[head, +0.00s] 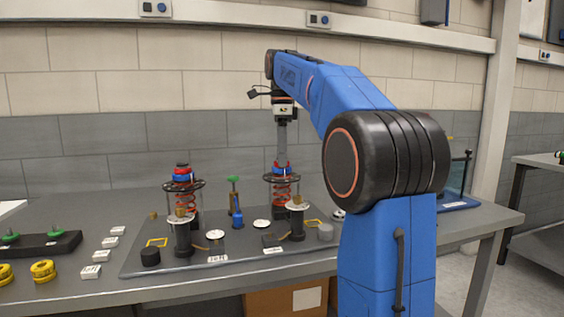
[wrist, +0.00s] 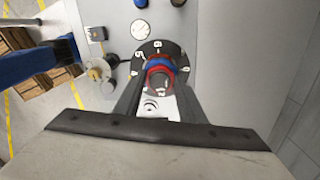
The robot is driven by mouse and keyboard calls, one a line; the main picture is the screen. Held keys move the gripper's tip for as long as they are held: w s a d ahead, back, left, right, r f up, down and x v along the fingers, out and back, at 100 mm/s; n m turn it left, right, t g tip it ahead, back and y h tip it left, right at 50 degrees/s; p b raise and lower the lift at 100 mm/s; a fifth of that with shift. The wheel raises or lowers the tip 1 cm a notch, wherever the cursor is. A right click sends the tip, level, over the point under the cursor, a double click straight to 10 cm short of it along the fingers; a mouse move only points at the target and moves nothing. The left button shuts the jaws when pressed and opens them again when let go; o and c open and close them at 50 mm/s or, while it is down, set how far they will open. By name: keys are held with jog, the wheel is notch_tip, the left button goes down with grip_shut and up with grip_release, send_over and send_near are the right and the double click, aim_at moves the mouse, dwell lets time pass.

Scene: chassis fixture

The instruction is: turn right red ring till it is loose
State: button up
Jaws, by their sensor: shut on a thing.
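The right red ring (head: 282,164) sits at the top of the right spring unit (head: 282,188), above a blue ring (head: 281,171) and a dark numbered disc. My gripper (head: 282,155) points straight down from above and is shut on the red ring. In the wrist view the red ring (wrist: 160,66) lies between the two fingertips, above the dark numbered disc (wrist: 180,57). The fingers partly cover the ring, so its exact turn angle cannot be told. A matching left unit (head: 182,185) with a red and blue ring stands apart to the left.
A green-topped post (head: 233,181) and a blue part (head: 238,219) stand between the two units on the grey plate (head: 205,262). White dials, a grey cylinder (head: 325,231) and black knobs lie near. Yellow rings (head: 43,270) and small white blocks are at the left.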

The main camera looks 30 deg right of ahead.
jog(key=n, duration=0.7)
jog(key=shift+n, duration=0.4)
jog(key=n, duration=0.7)
jog(key=o, duration=0.8)
jog(key=shift+r, duration=3.5)
